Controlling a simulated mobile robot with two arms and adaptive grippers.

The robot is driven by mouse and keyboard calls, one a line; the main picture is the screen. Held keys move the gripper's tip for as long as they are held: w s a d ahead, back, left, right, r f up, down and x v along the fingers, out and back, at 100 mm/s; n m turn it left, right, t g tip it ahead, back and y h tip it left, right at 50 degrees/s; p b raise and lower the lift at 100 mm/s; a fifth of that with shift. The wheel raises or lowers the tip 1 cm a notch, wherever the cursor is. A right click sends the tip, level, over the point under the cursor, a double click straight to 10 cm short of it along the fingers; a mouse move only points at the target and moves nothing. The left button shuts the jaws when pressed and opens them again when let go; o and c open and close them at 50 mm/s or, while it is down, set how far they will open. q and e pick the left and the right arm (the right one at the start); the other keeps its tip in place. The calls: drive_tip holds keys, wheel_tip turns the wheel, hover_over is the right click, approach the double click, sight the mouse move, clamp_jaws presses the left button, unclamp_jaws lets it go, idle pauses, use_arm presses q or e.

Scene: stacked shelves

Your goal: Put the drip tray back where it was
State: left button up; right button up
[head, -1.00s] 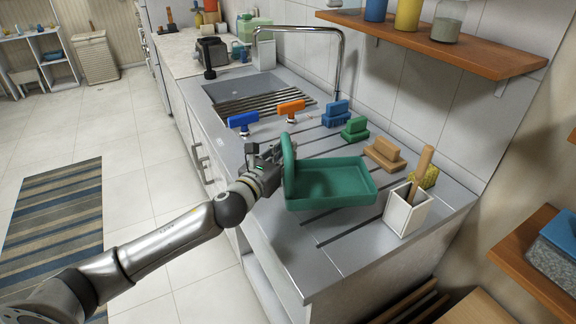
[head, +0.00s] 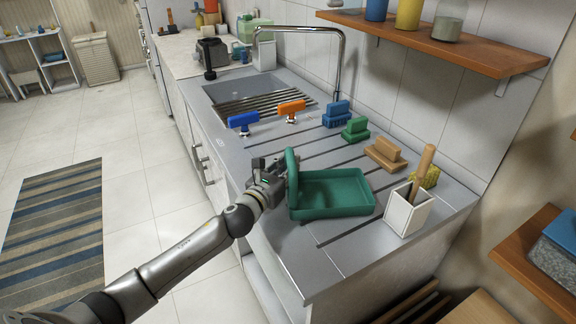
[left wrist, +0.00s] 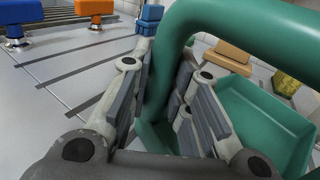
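The green drip tray (head: 338,195) is at the near end of the grey counter, level, and appears to rest on its grooved surface. Its upright handle loop stands on the tray's left side. My left gripper (head: 276,178) comes in from the left at this handle. In the left wrist view the handle (left wrist: 166,75) runs between the two fingers of my left gripper (left wrist: 165,95), with the pads close against both sides. The tray's basin (left wrist: 265,120) shows to the right of the fingers. My right gripper is not in view.
A white holder (head: 405,212) with a wooden handle stands close to the tray's right. A tan brush (head: 385,155), green brush (head: 355,129) and blue brush (head: 336,115) line the back. A wooden shelf (head: 440,42) hangs above.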

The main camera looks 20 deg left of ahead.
use_arm(q)
drive_tip(key=o, duration=0.4)
drive_tip(key=shift+r, duration=0.15)
drive_tip(key=shift+s, duration=0.25)
drive_tip(key=s, duration=0.3)
drive_tip(key=s+b, duration=0.1)
drive_tip(key=s, duration=0.2)
drive_tip(key=s+a, duration=0.1)
drive_tip(key=s, duration=0.3)
drive_tip(key=shift+s+a+b, duration=0.1)
drive_tip(key=shift+s+b, duration=0.2)
drive_tip(key=shift+s, duration=0.45)
